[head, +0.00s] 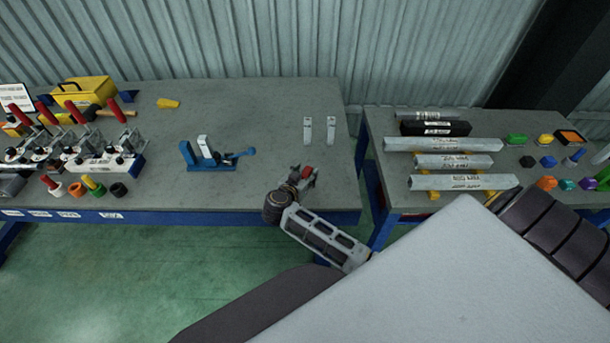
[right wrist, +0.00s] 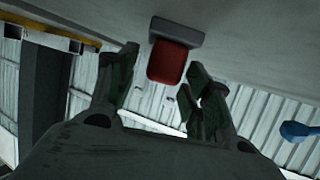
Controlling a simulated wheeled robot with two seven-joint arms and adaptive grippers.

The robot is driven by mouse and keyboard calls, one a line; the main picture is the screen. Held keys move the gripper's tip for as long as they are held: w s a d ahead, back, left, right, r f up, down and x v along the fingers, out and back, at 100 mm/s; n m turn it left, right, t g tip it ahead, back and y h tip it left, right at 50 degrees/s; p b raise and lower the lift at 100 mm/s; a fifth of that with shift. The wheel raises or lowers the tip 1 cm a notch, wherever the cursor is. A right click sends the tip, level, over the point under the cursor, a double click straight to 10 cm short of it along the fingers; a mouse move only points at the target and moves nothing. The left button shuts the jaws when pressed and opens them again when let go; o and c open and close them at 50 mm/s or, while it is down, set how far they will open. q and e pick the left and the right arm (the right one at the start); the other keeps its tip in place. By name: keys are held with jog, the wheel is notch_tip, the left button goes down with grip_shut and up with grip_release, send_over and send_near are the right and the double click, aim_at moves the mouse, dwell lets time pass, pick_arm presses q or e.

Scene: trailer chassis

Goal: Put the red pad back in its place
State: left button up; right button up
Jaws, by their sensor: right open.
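The red pad (right wrist: 167,62) shows in the right wrist view, joined to a small grey block (right wrist: 178,32) at the worktable surface. In the head view a bit of the red pad (head: 307,171) shows at my right gripper's fingers, near the left table's front right corner. My right gripper (head: 301,178) is open. In the right wrist view its fingers (right wrist: 160,82) stand on either side of the pad, with a gap to each. Whether the pad lies fully between the fingertips is hard to tell. My left gripper is out of view.
Two pale upright pieces (head: 319,130) stand behind my right gripper on the left table (head: 265,110). A blue vise-like tool (head: 212,157) stands to the left, with red-handled clamps (head: 95,150) beyond. The right table (head: 395,207) holds metal bars and small coloured parts.

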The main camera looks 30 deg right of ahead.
jog(key=v, duration=1.2)
dwell(0.6)
